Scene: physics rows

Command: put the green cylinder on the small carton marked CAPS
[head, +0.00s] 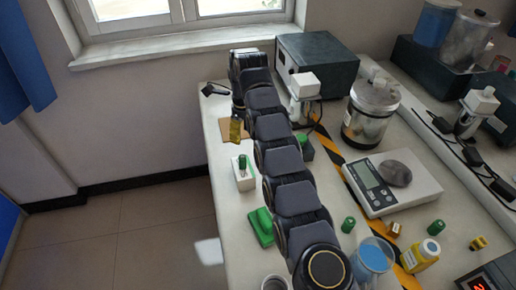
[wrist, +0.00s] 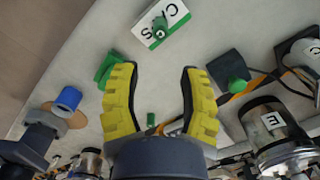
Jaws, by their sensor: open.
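The small white carton marked CAPS (wrist: 174,34) lies at the top of the wrist view; it also shows in the head view (head: 243,183), left of my arm. A green cylinder (head: 242,161) stands on its top, apart from my gripper; it shows on the carton in the wrist view too (wrist: 160,24). My gripper (wrist: 160,70) has its yellow fingers wide apart, with nothing between the tips. In the head view one yellow finger (head: 236,130) shows beyond the carton, toward the window; the other is hidden.
A dark block with a green knob (wrist: 237,86) sits to the right in the wrist view. A green object (head: 262,227) lies on the bench before the carton. The bench's left edge is close by.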

